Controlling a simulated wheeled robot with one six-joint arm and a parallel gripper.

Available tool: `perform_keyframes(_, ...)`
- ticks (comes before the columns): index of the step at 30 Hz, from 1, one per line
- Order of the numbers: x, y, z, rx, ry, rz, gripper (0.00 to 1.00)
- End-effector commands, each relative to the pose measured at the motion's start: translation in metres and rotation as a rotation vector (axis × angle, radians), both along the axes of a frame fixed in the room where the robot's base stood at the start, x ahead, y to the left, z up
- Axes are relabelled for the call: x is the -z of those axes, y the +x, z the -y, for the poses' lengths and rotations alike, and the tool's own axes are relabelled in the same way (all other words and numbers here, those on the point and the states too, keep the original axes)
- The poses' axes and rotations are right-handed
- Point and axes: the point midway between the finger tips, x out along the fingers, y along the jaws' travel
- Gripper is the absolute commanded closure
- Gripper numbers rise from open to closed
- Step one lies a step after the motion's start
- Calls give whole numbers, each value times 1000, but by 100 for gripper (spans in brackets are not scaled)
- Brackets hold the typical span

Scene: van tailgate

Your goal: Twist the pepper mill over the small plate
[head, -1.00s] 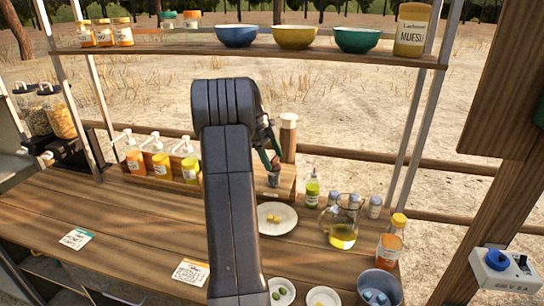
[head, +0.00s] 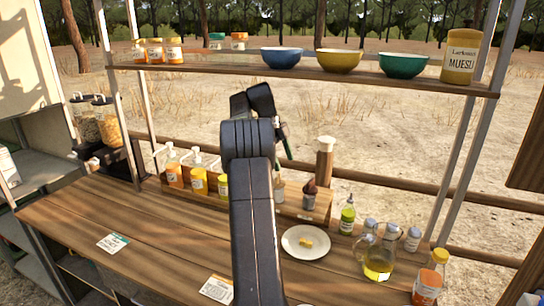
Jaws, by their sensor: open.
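The likely pepper mill (head: 325,163) is a tall brown wooden cylinder with a cream top, standing upright at the back of the counter, by the right part of the wooden rack. My gripper (head: 285,142) shows only in part behind my dark arm, as a narrow dark and green end. It is open, in the air to the left of the mill, apart from it in the picture. Most of its fingers are hidden.
A wooden rack (head: 312,213) holds several bottles. A shelf (head: 300,70) with bowls hangs above. The counter's left part is mostly clear.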

Motion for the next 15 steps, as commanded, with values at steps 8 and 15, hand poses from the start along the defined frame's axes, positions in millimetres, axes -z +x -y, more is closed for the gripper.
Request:
perform_keyframes(8, 0, 18, -28, -1, 0, 0, 31)
perform_keyframes(15, 0, 22, -35, -1, 1, -1, 31)
